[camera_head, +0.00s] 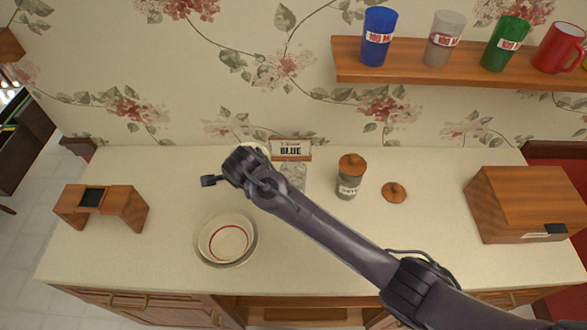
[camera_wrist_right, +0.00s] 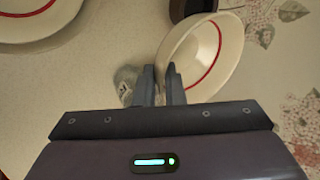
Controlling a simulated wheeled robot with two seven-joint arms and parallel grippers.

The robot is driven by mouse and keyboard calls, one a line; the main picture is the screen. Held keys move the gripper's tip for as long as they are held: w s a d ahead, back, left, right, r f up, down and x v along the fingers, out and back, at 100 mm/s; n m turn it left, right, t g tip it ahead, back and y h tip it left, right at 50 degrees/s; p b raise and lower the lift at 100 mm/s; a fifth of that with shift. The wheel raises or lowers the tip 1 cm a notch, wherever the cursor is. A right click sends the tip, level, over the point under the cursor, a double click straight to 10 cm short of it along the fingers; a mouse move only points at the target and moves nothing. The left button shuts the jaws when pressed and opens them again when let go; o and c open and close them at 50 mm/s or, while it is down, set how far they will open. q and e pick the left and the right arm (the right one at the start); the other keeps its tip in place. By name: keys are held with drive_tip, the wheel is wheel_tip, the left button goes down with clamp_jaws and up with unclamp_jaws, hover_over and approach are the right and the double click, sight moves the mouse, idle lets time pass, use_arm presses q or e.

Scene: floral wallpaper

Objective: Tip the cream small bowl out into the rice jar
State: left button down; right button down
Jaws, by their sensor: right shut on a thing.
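My right gripper (camera_wrist_right: 160,88) is shut on the rim of the cream small bowl (camera_wrist_right: 228,62), which has a red ring inside and looks tilted in the right wrist view. In the head view my right gripper (camera_head: 238,168) is above the back of the counter and hides most of that bowl. A clear glass jar (camera_head: 296,172), likely the rice jar, stands just right of the gripper, partly behind my arm; its label is not readable. A glass jar, probably the same one, shows beside the fingers in the wrist view (camera_wrist_right: 127,82). My left gripper is not in view.
Cream bowlware with a red ring (camera_head: 225,258) sits at the counter's front. A lidded jar (camera_head: 349,180), a loose wooden lid (camera_head: 394,192) and a wooden box (camera_head: 520,203) stand right. A sign (camera_head: 291,150) is at the wall; a wooden stand (camera_head: 125,203) is left.

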drive_tip(key=shift+w+r+p, duration=0.1)
drive_tip(key=shift+r+p, duration=0.75)
drive_tip(key=shift+r, duration=1.65)
